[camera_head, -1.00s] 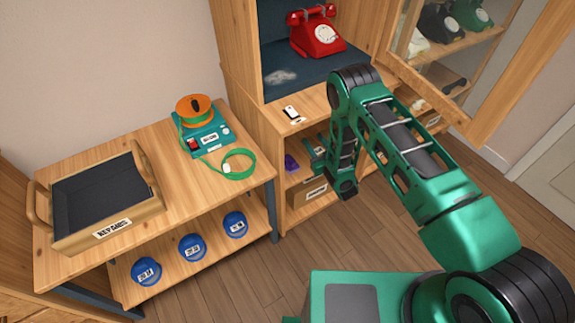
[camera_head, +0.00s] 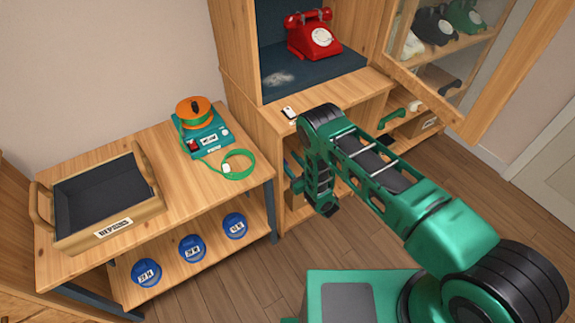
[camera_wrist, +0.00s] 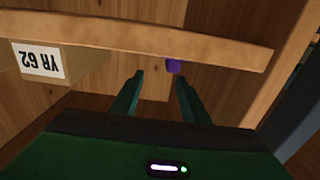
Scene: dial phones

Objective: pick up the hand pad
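A small purple thing, which may be the hand pad (camera_wrist: 173,65), shows in the wrist view just beyond the gap between my fingertips, at the wooden shelf edge. Most of it is hidden, so its shape cannot be told. My gripper (camera_wrist: 158,82) is open and nothing is between its fingers. In the head view my gripper is at the lower shelf of the middle cabinet, partly behind my arm, and the purple thing cannot be made out there.
A box labelled YR 62 (camera_wrist: 40,62) sits left of my fingers in the wrist view. A wooden shelf edge (camera_wrist: 130,38) crosses above them. In the head view a red phone (camera_head: 314,36) stands in the cabinet above. A workbench holds a tray (camera_head: 70,243) and a teal device (camera_head: 204,140).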

